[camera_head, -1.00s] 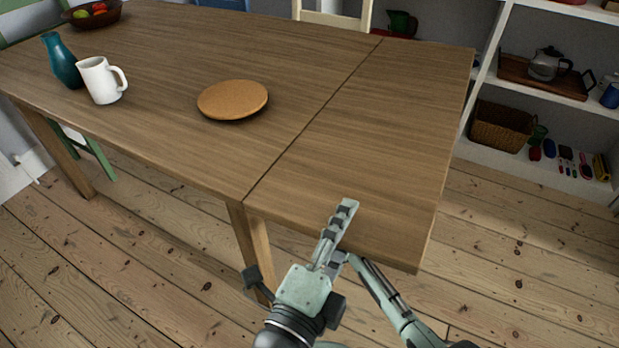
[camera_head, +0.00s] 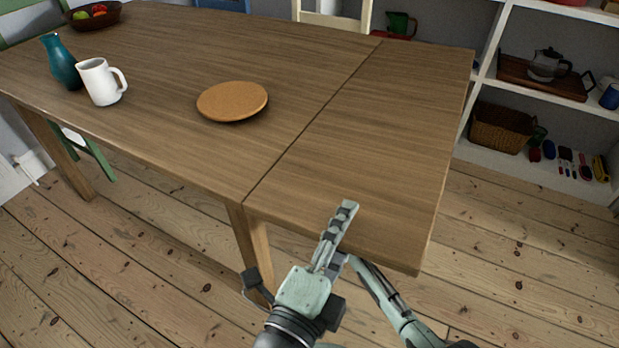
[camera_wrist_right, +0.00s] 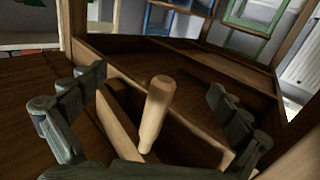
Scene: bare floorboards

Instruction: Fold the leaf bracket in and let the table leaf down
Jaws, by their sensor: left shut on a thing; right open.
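The table leaf (camera_head: 385,140) is up, level with the wooden table top (camera_head: 160,50), with a thin seam between them. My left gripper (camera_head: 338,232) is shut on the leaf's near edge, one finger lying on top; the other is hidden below. My right arm reaches under the leaf, so its gripper is hidden in the head view. In the right wrist view, my right gripper (camera_wrist_right: 155,88) is open under the table. A light wooden peg (camera_wrist_right: 157,115) stands between its spread fingers, apparently on the leaf bracket (camera_wrist_right: 118,122).
The leaf's top is bare. A white shelf (camera_head: 490,140) stands at the right, with open floor (camera_head: 510,260) in front.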

